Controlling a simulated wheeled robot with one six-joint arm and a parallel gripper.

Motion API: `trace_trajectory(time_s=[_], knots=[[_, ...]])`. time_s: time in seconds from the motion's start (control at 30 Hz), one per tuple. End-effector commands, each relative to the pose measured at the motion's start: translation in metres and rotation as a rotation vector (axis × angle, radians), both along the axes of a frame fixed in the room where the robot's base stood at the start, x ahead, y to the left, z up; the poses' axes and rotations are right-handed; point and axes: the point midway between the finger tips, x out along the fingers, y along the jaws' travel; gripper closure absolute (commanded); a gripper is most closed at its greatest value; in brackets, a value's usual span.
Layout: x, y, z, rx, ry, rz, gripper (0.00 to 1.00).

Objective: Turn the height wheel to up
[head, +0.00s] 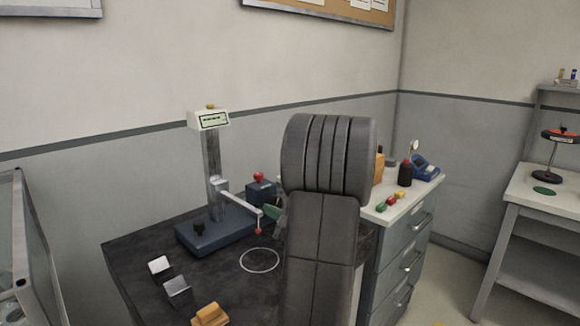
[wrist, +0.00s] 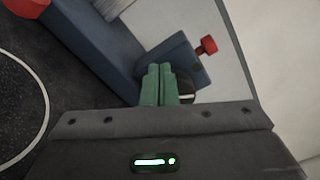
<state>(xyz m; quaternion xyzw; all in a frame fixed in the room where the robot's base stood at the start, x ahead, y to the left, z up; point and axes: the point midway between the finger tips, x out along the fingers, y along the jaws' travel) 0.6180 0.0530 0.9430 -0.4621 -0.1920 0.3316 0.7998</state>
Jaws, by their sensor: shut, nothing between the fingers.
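A height gauge with a dark blue base (head: 215,236), grey column (head: 212,160) and red-tipped side arm (head: 238,203) stands on the dark bench. A blue box (head: 262,192) with a red knob (head: 258,177) stands at the right of its base; the box (wrist: 172,57) and red knob (wrist: 207,45) also show in the wrist view. I cannot clearly make out the height wheel. A dark round part with a pale mark (wrist: 188,97) shows just right of my fingers, partly hidden. My gripper (wrist: 159,68) has its green fingers together, empty, close in front of the box.
Several blocks (head: 178,290) lie at the front of the dark bench (head: 135,255), near a white ring marking (head: 260,260). A drawer cabinet (head: 408,235) with small items stands to the right. My arm hides the middle of the scene.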

Motion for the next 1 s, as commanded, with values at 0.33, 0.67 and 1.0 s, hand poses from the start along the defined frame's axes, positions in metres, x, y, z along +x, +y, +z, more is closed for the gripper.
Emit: trace_trajectory(time_s=[0.33,0.67,1.0], knots=[[0.0005,-0.0008,-0.0031,-0.001,0.002,-0.003,1.0],[0.0006,-0.0009,-0.0027,0.0,0.002,-0.004,1.0],[-0.0056,0.0047,-0.0025,-0.001,0.0,-0.003,1.0]])
